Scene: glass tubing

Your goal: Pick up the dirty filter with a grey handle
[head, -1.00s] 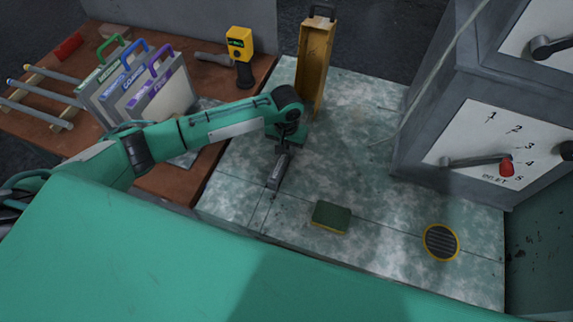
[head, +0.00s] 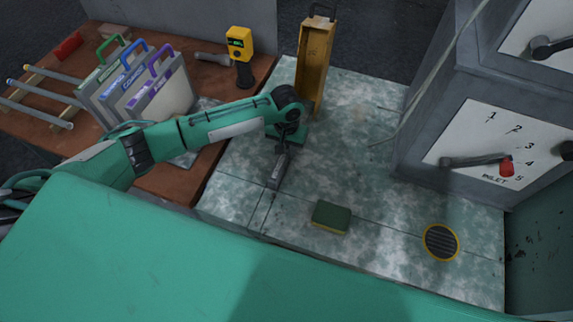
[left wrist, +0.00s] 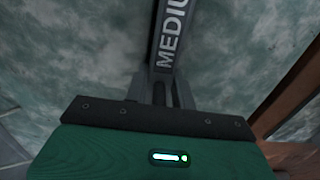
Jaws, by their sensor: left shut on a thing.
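My left gripper (head: 284,148) points down over the mottled green-grey surface. It is shut on a narrow grey piece (head: 278,172), seen almost edge-on in the head view. In the left wrist view, the piece shows as a dark grey bar with pale letters reading "MEDIU" (left wrist: 172,38), running up between the fingers (left wrist: 160,92). It looks like the top of a grey filter; the handle itself is hidden by the fingers. I cannot tell whether its lower edge touches the surface. My right gripper is not in view.
A tall yellow-brown holder (head: 314,65) with a dark handle stands just behind my gripper. A green-and-yellow sponge (head: 331,217) and a round drain (head: 440,242) lie in front. Filters with coloured handles (head: 140,85) stand left; a grey dial cabinet (head: 500,150) stands right.

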